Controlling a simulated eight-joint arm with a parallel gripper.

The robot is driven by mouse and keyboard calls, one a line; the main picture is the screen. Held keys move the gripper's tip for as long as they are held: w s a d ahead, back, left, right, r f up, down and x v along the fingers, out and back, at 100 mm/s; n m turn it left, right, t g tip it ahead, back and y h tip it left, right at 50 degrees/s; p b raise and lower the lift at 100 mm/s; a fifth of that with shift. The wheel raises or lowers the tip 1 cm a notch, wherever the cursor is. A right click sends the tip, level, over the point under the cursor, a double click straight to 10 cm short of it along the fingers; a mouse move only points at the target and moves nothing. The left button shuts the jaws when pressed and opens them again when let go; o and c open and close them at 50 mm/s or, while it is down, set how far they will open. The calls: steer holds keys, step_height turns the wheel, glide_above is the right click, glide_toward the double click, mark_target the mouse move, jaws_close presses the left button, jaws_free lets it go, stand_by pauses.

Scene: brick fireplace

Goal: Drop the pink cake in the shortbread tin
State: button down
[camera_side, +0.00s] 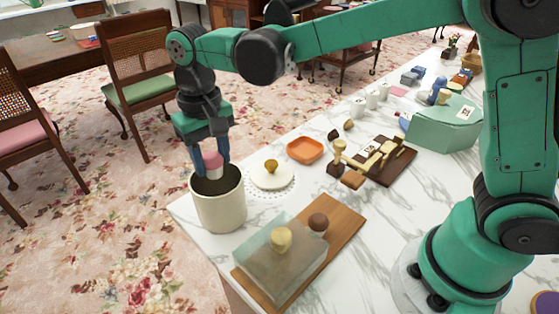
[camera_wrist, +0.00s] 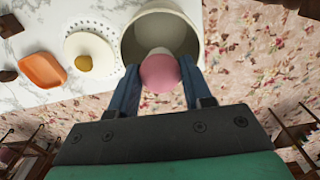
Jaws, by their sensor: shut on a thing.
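The pink cake (camera_side: 212,160) has a pink top and a pale lower part. My gripper (camera_side: 211,170) is shut on it, with a blue finger on each side. The cake is over the open mouth of a cream cylindrical tin (camera_side: 220,208) near the corner of the marble counter, and its lower part is close to rim height. In the wrist view the pink cake (camera_wrist: 160,72) sits between my fingertips (camera_wrist: 160,80), in front of the tin's opening (camera_wrist: 132,40). The tin's floor is mostly hidden.
A white lacy plate (camera_side: 272,177) with a small golden cake stands right of the tin. Beyond is an orange dish (camera_side: 305,150). A wooden board (camera_side: 340,222) with a clear cover (camera_side: 280,258) lies in front. Patterned carpet lies left of the counter.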

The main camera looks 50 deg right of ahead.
steer(key=shift+c, duration=1.4)
jaws_free()
steer(key=shift+r, duration=0.15)
steer(key=shift+r, duration=2.35)
steer(key=s+d+f+t, duration=0.2)
steer(key=s+d+t, duration=0.5)
steer(key=d, duration=0.6)
steer(key=shift+s+f+n, duration=0.4)
steer(key=shift+s, duration=0.8)
